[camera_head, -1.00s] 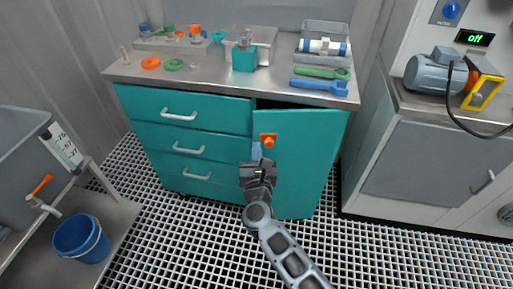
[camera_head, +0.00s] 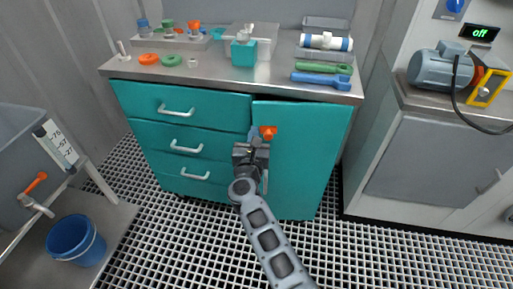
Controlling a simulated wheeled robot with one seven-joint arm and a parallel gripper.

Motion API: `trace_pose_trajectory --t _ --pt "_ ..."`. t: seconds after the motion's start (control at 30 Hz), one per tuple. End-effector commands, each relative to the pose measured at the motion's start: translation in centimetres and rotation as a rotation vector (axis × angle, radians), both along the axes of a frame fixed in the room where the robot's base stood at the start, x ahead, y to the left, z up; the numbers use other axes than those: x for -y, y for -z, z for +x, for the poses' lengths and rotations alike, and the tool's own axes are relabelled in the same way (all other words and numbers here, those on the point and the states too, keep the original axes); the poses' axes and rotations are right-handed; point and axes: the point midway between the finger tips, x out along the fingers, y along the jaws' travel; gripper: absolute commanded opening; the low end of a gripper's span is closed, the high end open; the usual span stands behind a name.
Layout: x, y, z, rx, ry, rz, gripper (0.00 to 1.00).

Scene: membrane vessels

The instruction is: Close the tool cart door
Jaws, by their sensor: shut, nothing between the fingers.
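The teal tool cart (camera_head: 180,105) stands in the middle with a steel top. Its door (camera_head: 301,150) is on the right side of the front, and it looks flush or nearly flush with the frame; a thin dark line shows along its top edge. An orange latch knob (camera_head: 268,132) sits at the door's upper left. My gripper (camera_head: 253,135) is shut and empty, just left of and below the knob, in front of the door's left edge. Whether it touches the door or knob I cannot tell. My gripper hides part of the door's left edge.
Three drawers with white handles (camera_head: 187,149) are left of the door. Tools and parts, such as a blue wrench (camera_head: 318,79), lie on the cart top. A grey cabinet (camera_head: 425,160) stands right, a blue bucket (camera_head: 76,240) left. Grated floor (camera_head: 345,250) is open in front.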

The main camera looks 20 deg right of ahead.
Motion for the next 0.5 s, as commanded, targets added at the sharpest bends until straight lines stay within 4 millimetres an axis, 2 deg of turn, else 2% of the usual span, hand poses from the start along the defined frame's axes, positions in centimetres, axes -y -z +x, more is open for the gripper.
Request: trace_pose_trajectory --t 0.03,0.2,0.5 --pt "0.3 0.6 0.8 0.003 0.027 0.005 0.00" --pt "0.9 0.6 2.7 0.003 0.101 0.004 0.00" --pt "1.6 0.0 4.0 -0.001 0.158 -0.001 0.00"
